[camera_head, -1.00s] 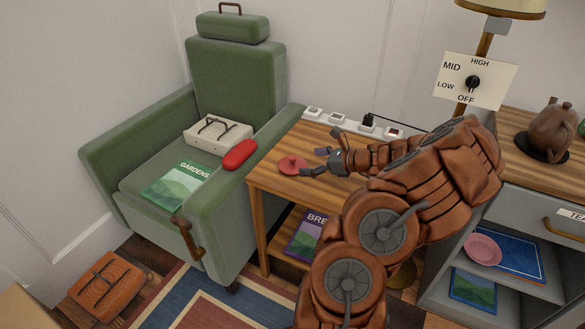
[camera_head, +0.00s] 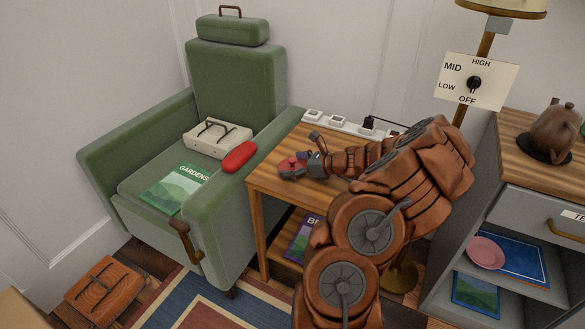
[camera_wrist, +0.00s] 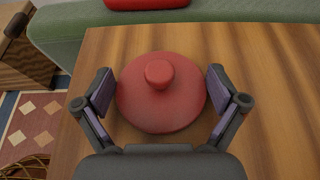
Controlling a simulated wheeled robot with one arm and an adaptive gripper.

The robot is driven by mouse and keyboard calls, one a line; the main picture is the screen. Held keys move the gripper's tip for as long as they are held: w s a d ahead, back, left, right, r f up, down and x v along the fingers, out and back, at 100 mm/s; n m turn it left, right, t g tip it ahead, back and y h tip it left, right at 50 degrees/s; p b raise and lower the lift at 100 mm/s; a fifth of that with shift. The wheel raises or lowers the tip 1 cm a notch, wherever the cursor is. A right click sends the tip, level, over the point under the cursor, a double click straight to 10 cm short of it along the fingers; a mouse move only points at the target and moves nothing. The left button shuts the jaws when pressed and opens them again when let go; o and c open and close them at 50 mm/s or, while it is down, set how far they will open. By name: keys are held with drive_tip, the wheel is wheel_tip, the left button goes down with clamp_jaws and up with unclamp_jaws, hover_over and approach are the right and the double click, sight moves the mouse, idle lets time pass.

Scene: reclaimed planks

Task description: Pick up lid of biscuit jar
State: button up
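The red round lid (camera_wrist: 160,105) with a knob on top lies on the wooden side table (camera_wrist: 262,60). In the wrist view my gripper (camera_wrist: 161,90) is open, with one finger on each side of the lid. Small gaps seem to show between the fingers and the lid's rim. In the head view my gripper (camera_head: 290,168) reaches over the lid (camera_head: 291,163) and partly hides it. I cannot tell whether a jar is under the lid.
A green armchair (camera_head: 237,75) stands left of the table, with a red case (camera_head: 239,157) on its armrest. A power strip (camera_head: 338,121) runs along the table's back. A grey cabinet (camera_head: 450,213) with a teapot (camera_head: 553,128) stands at right.

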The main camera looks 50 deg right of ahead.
sight(293, 159)
drive_tip(key=c, duration=0.7)
wheel_tip(293, 159, up, 10)
drive_tip(key=shift+f+p, duration=0.1)
drive_tip(key=shift+p, duration=1)
